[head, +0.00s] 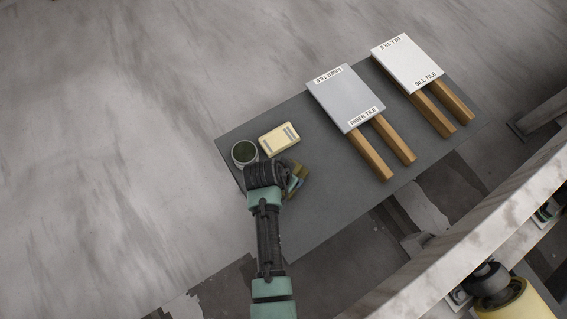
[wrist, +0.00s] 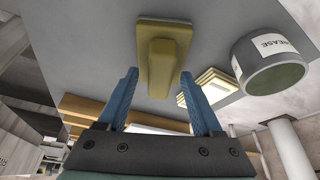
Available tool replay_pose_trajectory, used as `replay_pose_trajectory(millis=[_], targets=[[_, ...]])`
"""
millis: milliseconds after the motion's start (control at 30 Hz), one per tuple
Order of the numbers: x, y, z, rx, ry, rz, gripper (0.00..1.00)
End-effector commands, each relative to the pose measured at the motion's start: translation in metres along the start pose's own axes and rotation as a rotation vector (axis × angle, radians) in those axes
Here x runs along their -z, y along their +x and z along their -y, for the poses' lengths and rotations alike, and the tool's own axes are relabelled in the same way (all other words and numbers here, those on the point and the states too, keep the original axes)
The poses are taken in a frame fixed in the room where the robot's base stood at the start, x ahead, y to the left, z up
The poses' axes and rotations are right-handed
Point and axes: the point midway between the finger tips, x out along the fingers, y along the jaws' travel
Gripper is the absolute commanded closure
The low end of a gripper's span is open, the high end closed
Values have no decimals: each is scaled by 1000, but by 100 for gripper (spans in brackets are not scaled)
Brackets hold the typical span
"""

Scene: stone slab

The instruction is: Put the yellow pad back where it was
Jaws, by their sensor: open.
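A yellow pad (wrist: 147,38) with a raised grip block on it lies on the grey slab in the wrist view. In the head view the yellow-olive pad (head: 303,170) shows only in part, beside and behind the end of my arm. My gripper (head: 293,183) is low over the slab's left part, next to the pad. In the wrist view my gripper (wrist: 159,74) is open, its two blue fingers apart with the pad's grip block between and beyond their tips. No contact shows, and nothing is held.
A grease tin (head: 244,153) and a pale yellow labelled block (head: 279,140) stand close by on the grey slab (head: 320,205). The slab's front middle is clear.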

Motion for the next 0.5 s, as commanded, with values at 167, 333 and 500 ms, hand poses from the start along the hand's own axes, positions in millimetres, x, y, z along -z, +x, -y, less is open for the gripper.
replay_pose_trajectory(millis=[167, 333, 500], targets=[[2, -38, 0, 2, -1, -3, 33], [2, -72, 0, 1, 0, -2, 33], [1, -98, 0, 1, 0, -1, 33]])
